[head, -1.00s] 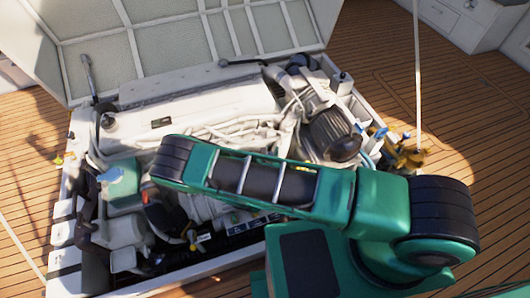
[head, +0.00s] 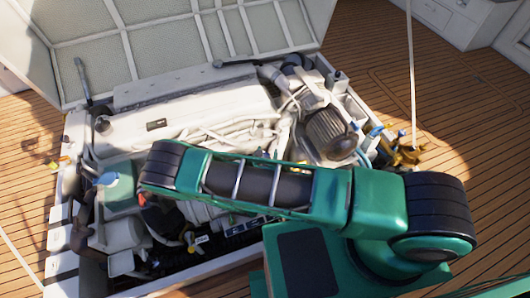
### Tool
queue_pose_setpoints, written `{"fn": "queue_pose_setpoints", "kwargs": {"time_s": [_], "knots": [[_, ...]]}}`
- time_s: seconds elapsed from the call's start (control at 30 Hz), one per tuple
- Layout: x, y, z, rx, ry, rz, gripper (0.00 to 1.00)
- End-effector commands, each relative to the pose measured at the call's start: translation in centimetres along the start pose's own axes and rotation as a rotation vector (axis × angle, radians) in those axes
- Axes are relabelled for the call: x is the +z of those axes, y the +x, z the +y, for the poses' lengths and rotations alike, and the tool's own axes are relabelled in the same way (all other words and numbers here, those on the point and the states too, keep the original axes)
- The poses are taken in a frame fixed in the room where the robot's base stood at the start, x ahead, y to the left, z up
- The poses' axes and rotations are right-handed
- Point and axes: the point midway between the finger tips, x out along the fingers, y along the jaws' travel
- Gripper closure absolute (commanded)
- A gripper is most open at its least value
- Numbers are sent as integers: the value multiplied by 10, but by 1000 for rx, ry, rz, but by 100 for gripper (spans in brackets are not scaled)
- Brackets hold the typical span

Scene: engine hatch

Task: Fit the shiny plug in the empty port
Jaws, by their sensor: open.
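The open engine hatch shows in the head view, with a white engine (head: 190,105) inside it. My green arm crosses in front of the engine's lower right part and hides some of it. My gripper is not visible; only arm links with black joint covers show. I cannot make out the shiny plug or the empty port in this view. They may be hidden behind my arm or too small to tell.
The raised hatch lid (head: 170,40) stands behind the engine. Brass-coloured fittings (head: 402,152) sit by the right edge of the bay, near a thin upright white line (head: 412,75). A pale green tank (head: 118,192) is at the left. Wooden deck (head: 480,130) lies clear at the right.

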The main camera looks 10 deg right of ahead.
Motion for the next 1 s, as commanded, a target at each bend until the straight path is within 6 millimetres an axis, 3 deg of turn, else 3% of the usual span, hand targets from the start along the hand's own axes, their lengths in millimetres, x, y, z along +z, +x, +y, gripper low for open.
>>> {"fn": "queue_pose_setpoints", "kwargs": {"time_s": [0.2, 0.43, 0.63, 1.0], "knots": [[-1, -43, 0, 3, -3, 1, 54], [-2, -79, 0, 1, -1, 1, 54], [-2, -91, -1, 0, -1, 0, 54], [-2, -92, -1, 0, 0, 0, 54]]}}
